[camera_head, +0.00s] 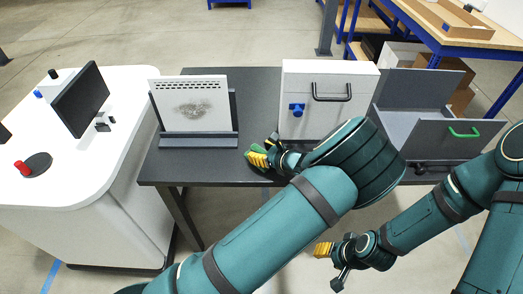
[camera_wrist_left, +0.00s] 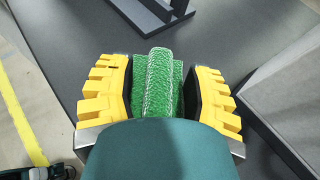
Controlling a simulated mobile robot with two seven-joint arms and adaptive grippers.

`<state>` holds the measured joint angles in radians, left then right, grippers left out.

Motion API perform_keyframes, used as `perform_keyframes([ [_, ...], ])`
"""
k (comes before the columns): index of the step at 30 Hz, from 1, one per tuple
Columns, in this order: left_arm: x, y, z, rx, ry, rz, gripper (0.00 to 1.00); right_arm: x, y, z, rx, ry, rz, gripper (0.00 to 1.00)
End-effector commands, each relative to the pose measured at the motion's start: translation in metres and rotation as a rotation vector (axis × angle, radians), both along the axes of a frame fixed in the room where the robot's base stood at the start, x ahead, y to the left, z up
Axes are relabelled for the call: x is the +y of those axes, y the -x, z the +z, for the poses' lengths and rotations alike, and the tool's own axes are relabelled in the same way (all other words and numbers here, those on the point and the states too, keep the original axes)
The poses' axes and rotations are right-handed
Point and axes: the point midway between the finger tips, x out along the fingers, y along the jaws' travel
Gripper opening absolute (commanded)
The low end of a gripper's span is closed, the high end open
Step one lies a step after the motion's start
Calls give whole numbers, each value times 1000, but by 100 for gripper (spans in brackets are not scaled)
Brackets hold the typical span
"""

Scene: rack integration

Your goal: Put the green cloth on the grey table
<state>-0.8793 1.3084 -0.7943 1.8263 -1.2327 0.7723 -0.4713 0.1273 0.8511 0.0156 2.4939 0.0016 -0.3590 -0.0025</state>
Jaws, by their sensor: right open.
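The green cloth (camera_wrist_left: 158,85) is a rolled or folded textured piece between the yellow fingers of my left gripper (camera_wrist_left: 158,95) in the left wrist view. In the head view my left gripper (camera_head: 258,157) is low at the front middle of the dark grey table (camera_head: 215,171); only a little green shows there. I cannot tell whether the cloth touches the tabletop. My right gripper (camera_head: 330,254) is open and empty, in front of the table and below its top.
On the grey table stand a stained white panel (camera_head: 193,106) in a stand, a white box (camera_head: 300,75) with a black handle, and a grey open box (camera_head: 440,137) with a green handle. A white table (camera_head: 75,175) adjoins at left. The tabletop's front left is clear.

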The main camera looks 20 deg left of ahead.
Motion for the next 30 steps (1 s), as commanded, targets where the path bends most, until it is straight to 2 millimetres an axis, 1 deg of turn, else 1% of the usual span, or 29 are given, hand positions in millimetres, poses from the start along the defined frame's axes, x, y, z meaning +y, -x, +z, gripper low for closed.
perform_keyframes([
  [4,-4,1,2,0,1,-2,50,0,0,0,0,0,0,47],
  [8,-16,8,7,-1,0,-2,50,0,0,0,0,0,0,47],
  [15,-55,30,26,-2,3,-4,50,0,0,0,0,0,0,47],
  [21,-82,46,39,-1,2,-1,50,0,0,0,0,0,0,47],
  [25,-93,51,44,-1,0,-2,50,0,0,0,0,0,0,47],
  [30,-97,54,46,-1,0,0,50,0,0,0,0,0,0,47],
])
